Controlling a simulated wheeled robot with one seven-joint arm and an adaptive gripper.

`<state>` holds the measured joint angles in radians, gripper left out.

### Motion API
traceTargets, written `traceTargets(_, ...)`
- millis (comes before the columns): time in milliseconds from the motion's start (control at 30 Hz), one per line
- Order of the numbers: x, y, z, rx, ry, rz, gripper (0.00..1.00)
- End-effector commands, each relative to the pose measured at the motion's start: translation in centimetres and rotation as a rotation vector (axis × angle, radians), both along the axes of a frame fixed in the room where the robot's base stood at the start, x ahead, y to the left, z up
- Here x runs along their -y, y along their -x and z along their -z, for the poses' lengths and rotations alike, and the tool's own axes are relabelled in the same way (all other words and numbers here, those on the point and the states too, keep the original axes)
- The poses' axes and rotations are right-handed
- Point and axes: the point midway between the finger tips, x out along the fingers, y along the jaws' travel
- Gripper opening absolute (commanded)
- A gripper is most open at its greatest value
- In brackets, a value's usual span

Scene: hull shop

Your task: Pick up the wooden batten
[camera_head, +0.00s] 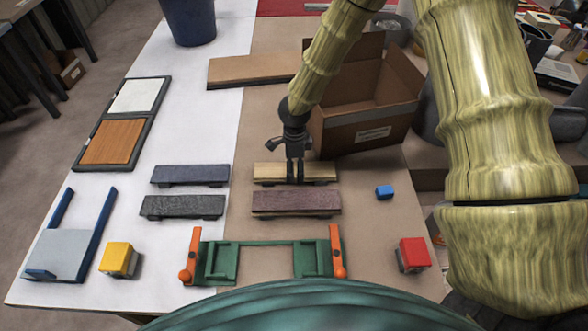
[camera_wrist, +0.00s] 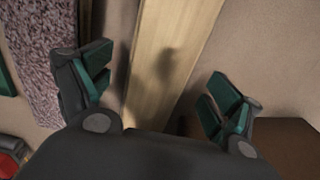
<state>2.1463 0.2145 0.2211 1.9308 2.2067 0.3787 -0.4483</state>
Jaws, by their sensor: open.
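The wooden batten (camera_head: 322,172) is a pale, light-wood strip lying across the brown part of the table, in front of the cardboard box. My gripper (camera_head: 295,178) is over its middle, pointing down. In the wrist view the batten (camera_wrist: 172,50) runs between the two spread fingers of my gripper (camera_wrist: 160,95). One finger is on each side, with a gap between each finger and the wood. The gripper is open and holds nothing. Part of the batten is hidden behind the fingers in the head view and behind the gripper body in the wrist view.
A speckled purple-brown strip (camera_head: 296,203) lies close in front of the batten. The open cardboard box (camera_head: 365,130) stands close behind it. Blue-grey (camera_head: 190,175) and black (camera_head: 182,206) strips lie left. A green fixture with orange levers (camera_head: 220,262) is nearer. A small blue block (camera_head: 384,192) lies right.

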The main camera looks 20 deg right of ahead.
Motion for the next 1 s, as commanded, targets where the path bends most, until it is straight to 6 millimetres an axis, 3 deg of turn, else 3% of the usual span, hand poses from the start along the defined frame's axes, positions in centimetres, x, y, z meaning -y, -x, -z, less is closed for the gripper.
traceTargets(367,-0.07,-0.07,0.74,0.001,-0.001,0.0,0.91)
traceTargets(700,-0.08,-0.06,0.72,0.001,-0.001,0.0,0.31)
traceTargets(1000,-0.06,-0.08,0.62,0.002,0.0,0.0,0.29)
